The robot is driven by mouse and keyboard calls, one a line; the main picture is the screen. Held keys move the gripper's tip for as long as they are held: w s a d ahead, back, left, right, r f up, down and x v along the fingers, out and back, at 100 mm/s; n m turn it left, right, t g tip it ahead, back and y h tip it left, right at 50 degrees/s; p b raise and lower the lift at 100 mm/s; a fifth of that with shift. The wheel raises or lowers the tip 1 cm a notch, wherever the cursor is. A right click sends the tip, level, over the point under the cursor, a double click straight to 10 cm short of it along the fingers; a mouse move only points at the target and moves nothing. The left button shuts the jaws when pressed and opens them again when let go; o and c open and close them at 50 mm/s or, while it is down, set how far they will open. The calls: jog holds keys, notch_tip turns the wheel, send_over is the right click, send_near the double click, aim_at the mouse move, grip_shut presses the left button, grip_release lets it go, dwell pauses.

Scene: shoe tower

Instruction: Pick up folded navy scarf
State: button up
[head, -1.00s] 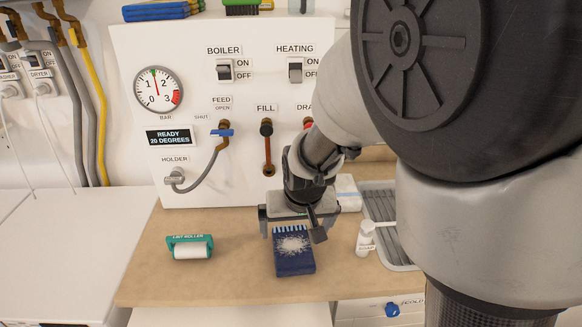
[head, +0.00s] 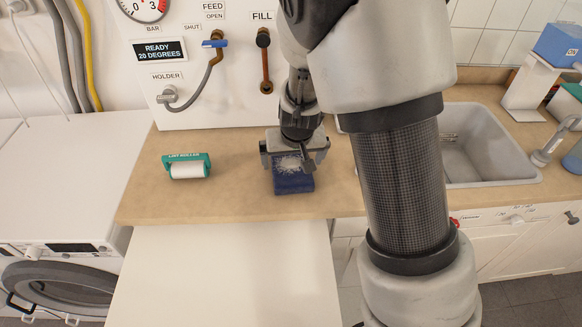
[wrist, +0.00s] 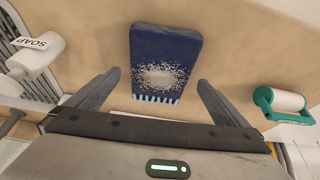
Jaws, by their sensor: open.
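The folded navy scarf (head: 293,183) lies flat on the wooden counter, with a patch of white specks on top and a light blue fringe along one end. In the wrist view the scarf (wrist: 165,50) is ahead of the fingers, its fringed end nearest to them. My gripper (head: 294,155) is over the fringed end of the scarf in the head view. In the wrist view my gripper (wrist: 155,88) is open, one finger on each side of the scarf's line, with nothing between the tips but part of the view of the scarf. Whether the fingers touch the counter cannot be told.
A green lint roller (head: 187,166) lies on the counter to the left. A white soap bottle (wrist: 35,55) and a ribbed drainer (wrist: 40,88) show in the wrist view. The sink (head: 485,145) is at the right. Bare counter (head: 235,180) separates lint roller and scarf.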

aim_at(291, 164)
jog(key=x, duration=0.5)
jog(key=shift+w+r, duration=0.1)
jog(key=shift+w, duration=0.2)
jog(key=shift+r, duration=0.1)
jog(key=c, duration=1.2)
